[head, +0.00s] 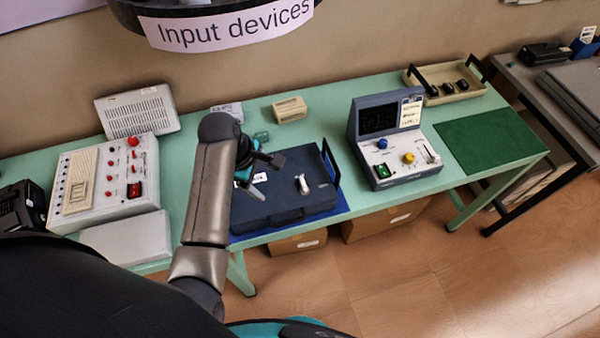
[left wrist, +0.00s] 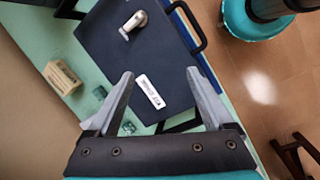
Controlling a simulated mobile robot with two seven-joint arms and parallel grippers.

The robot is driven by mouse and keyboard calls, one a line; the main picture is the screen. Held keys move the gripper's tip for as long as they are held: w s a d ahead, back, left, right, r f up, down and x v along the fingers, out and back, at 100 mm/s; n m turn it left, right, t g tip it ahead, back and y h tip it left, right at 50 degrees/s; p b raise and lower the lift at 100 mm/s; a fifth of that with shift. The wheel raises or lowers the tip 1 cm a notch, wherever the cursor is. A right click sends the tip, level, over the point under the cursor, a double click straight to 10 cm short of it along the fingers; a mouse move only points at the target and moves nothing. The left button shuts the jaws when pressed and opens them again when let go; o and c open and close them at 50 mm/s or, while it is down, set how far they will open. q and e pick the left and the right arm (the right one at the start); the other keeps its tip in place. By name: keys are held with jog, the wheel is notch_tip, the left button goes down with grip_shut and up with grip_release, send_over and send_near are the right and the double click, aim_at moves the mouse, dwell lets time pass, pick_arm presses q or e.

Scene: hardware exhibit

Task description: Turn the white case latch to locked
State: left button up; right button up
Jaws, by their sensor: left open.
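The dark blue case (head: 285,205) lies flat on the green table, with a black handle at its right end. The white latch (head: 302,184) is a small lever on the case's top, right of its middle. In the left wrist view the latch (left wrist: 133,23) shows near the top, rounded at one end, beyond my fingertips. My left gripper (head: 268,176) is over the left part of the case, open and empty, apart from the latch. Its spread fingers (left wrist: 160,74) frame a white label (left wrist: 150,90) on the case (left wrist: 112,42). My right gripper is not in view.
A console with coloured knobs (head: 400,160) stands right of the case, and a white panel with red buttons (head: 110,183) stands left. A beige box (head: 290,110) is behind the case. A green mat (head: 490,140) and an open tray (head: 445,84) are further right.

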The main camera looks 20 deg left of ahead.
pick_arm(q)
jog(key=w+d+r+n+h+p, duration=0.1)
jog(key=w+d+r+n+h, duration=0.15)
jog(key=r+n, duration=0.25)
jog(key=n+b, duration=0.1)
jog(key=b, duration=0.2)
send_near(302, 183)
jog(key=shift+y, duration=0.35)
jog(key=x, duration=0.8)
jog(key=shift+d+r, duration=0.1)
jog(key=shift+d, duration=0.2)
jog(key=shift+c, duration=0.2)
grip_shut()
